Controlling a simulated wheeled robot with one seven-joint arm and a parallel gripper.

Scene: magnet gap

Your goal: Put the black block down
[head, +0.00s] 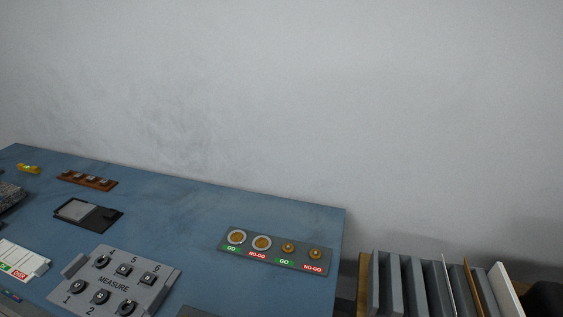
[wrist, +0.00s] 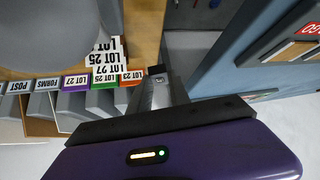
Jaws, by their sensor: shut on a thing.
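My gripper (wrist: 158,82) shows in the wrist view, its purple body at the bottom and its grey fingers pointing up the picture. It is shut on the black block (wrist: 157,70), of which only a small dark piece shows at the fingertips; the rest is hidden. The gripper is over or beside a rack of upright files, and I cannot tell its height above them. Neither my gripper nor the black block shows in the head view.
Labelled grey files (wrist: 75,105) stand in the rack, which also shows at lower right in the head view (head: 410,285). The blue table (head: 190,215) carries a GO/NO-GO gauge strip (head: 275,250), a MEASURE block (head: 115,282), a black tray (head: 108,218) and a brown strip (head: 85,180).

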